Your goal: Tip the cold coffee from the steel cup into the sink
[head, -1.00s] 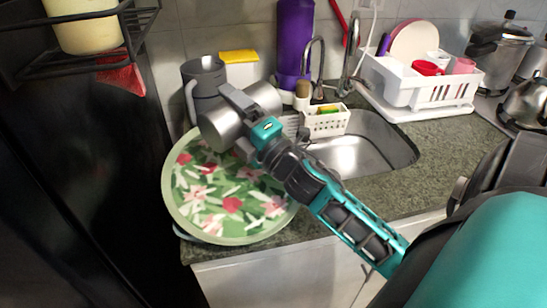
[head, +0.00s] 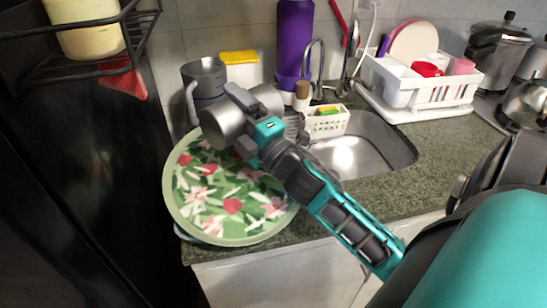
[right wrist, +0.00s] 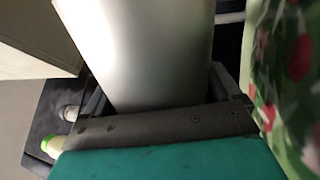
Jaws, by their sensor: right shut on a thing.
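The steel cup (head: 222,125) is a plain grey metal cylinder. My right gripper (head: 244,108) is shut around its middle and holds it lying well over on its side, above the far part of the floral tray. In the right wrist view the cup's smooth wall (right wrist: 145,50) fills the space between the fingers. The cup's mouth and any coffee cannot be made out. The steel sink (head: 365,150) is to the right of the cup, beyond my right forearm, which hides part of its left side. My left gripper is not in view.
A round floral tray (head: 188,222) lies at the counter's left. A grey jug (head: 204,75) stands close behind the cup. A purple bottle (head: 295,40), faucet (head: 347,80) and white sponge caddy (head: 325,124) line the back. A white dish rack (head: 440,95) stands right of the sink.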

